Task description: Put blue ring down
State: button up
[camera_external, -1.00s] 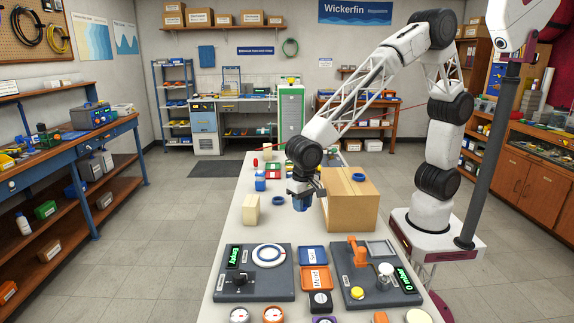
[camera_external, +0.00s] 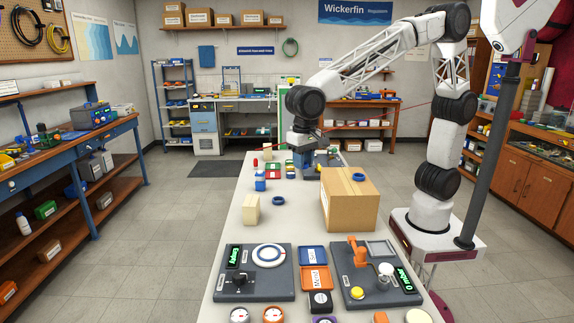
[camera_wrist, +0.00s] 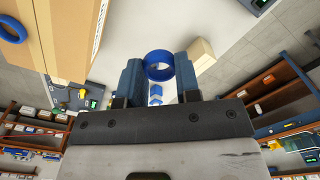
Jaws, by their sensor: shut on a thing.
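My gripper (camera_external: 306,163) is above the far part of the bench, behind the cardboard box (camera_external: 350,208). In the wrist view its two blue-grey fingers (camera_wrist: 159,82) stand apart with a blue ring (camera_wrist: 158,75) between them, its sides against the fingers, so the gripper is shut on it. The held ring cannot be made out in the external view. Another blue ring (camera_external: 278,201) lies flat on the bench between the wooden block (camera_external: 251,210) and the box. A further blue ring (camera_external: 359,177) lies on top of the box and shows in the wrist view (camera_wrist: 12,28).
White bench surface is free left of the box.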

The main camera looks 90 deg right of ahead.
jog(key=s+d+m, duration=0.1)
jog(key=s+d, duration=0.4)
jog(key=s, duration=0.5)
jog(key=s+d, duration=0.6)
jog(key=s, duration=0.3)
jog(key=s+d+m, duration=0.1)
jog(key=s+d, duration=0.4)
jog(key=s, duration=0.5)
notch_tip(320, 180, down, 5)
jog(key=shift+d, duration=0.1)
jog(key=shift+w, duration=0.1)
send_over(337, 180)
jog(key=shift+w+f, duration=0.1)
jog(key=shift+f, duration=0.65)
jog(key=shift+f, duration=1.75)
